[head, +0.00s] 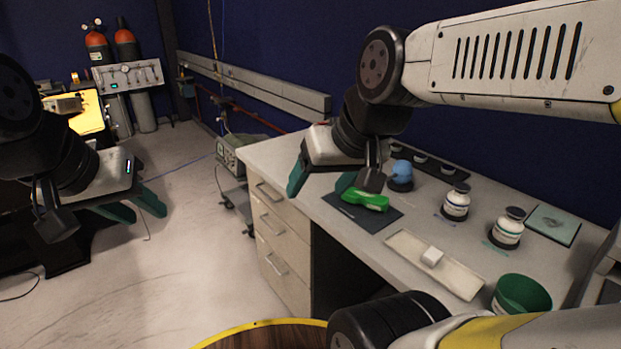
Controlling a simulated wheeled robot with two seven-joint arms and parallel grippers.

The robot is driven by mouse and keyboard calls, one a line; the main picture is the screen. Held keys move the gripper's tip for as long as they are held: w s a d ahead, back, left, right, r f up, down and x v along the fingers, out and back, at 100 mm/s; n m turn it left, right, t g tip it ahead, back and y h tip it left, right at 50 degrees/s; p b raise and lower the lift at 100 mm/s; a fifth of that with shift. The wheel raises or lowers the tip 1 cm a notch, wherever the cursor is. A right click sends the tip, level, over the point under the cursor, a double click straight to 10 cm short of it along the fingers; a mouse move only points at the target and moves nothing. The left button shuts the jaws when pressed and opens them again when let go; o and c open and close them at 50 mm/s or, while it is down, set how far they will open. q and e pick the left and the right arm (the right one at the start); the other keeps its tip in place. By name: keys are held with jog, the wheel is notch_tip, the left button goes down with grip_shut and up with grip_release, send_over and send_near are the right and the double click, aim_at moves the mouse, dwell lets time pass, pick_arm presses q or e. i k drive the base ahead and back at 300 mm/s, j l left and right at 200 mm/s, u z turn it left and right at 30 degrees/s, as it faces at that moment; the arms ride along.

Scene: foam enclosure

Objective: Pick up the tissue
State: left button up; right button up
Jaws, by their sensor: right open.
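No object is plainly a tissue. A small white block (432,256) lies on a pale shallow tray (459,279) on the desk. A flat teal square with a grey patch (554,224) lies at the desk's right; I cannot tell whether either is the tissue. My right gripper (322,183) is open and empty, above the desk's left end near a green object (364,200) on a dark mat (372,220). The wrist hides part of the mat's surroundings. My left gripper (137,207) is open and empty over the floor, away from the desk.
The desk (285,153) also holds two white bottles (456,203) (507,230), a blue item (402,174) on a dark base, and a green cup (522,294) near the front. Drawers (270,225) stand below. A round yellow-rimmed top (262,326) is in front.

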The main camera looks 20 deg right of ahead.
aim_at(432, 257)
jog(key=z, duration=1.75)
